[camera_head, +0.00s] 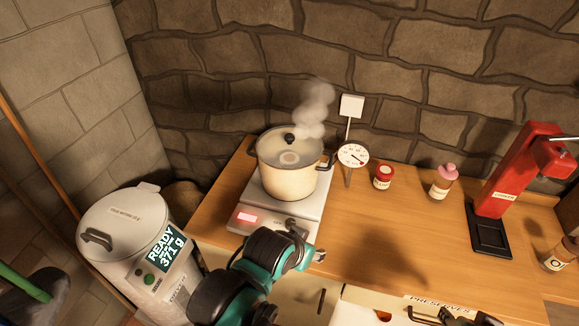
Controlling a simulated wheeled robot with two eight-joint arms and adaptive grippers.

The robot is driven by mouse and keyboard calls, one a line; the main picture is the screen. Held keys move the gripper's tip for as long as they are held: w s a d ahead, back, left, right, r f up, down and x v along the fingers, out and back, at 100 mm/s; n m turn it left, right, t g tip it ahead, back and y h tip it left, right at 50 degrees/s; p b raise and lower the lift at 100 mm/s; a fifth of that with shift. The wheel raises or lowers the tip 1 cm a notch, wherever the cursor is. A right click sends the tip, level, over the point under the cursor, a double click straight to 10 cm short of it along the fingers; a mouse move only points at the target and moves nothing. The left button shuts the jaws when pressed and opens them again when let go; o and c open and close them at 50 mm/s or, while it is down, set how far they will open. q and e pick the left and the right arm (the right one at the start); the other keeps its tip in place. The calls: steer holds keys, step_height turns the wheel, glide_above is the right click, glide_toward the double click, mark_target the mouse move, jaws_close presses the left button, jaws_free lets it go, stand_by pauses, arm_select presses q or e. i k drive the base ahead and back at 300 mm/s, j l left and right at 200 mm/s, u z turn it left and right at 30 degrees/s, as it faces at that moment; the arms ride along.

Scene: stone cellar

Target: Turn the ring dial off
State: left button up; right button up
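A hot plate (312,208) stands on the wooden counter, with a lit red display (247,217) on its front. A small knob (291,224) shows beside the display, partly hidden by my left arm; I take it for the ring dial, but its setting is too small to read. A cream pot (285,182) sits on the plate, with steam rising. My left gripper (317,256) is just in front of the hot plate's right front corner; its fingers are mostly hidden, so contact and opening are unclear. My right gripper (452,318) is cut off at the bottom edge.
A round gauge (353,155) stands behind the pot's right side. A red-lidded jar (383,177), a pink-topped bottle (442,182) and a red press (512,175) stand farther right. A grey canister machine (125,225) is at left. The counter's right-middle is clear.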

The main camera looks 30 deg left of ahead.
mark_target(290, 222)
steer(key=u, duration=1.25)
